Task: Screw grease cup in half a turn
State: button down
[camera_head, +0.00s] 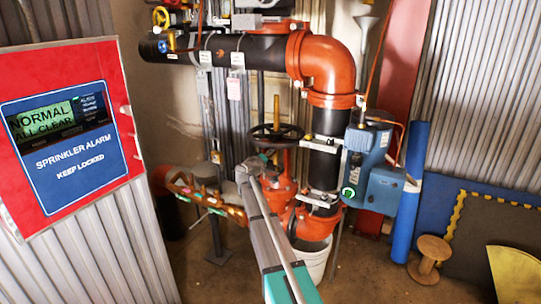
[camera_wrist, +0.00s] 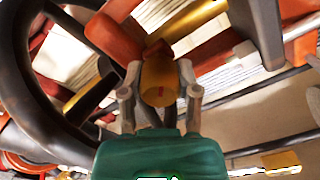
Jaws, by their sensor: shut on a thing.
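In the head view my gripper (camera_head: 262,158) is small, beside the orange valve under the dark handwheel. I cannot make out the cup there.
The dark handwheel (camera_head: 277,133) sits close above my gripper; its rim (camera_wrist: 28,95) fills the left of the wrist view. A blue actuator box (camera_head: 368,160) is right of the riser. A white bucket (camera_head: 313,262) stands below. The red sprinkler alarm panel (camera_head: 118,75) is at left.

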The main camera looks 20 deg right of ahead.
jog(key=m, duration=0.4)
jog(key=shift+a+m, duration=0.1)
jog(key=shift+m, duration=0.3)
jog(key=m, duration=0.4)
jog(key=shift+c, duration=2)
grip_release()
jog(key=shift+o, duration=0.4)
jog(key=shift+s, duration=0.1)
jog(key=v, duration=1.1)
jog(key=shift+s+a, duration=0.25)
jog(key=shift+a, duration=0.1)
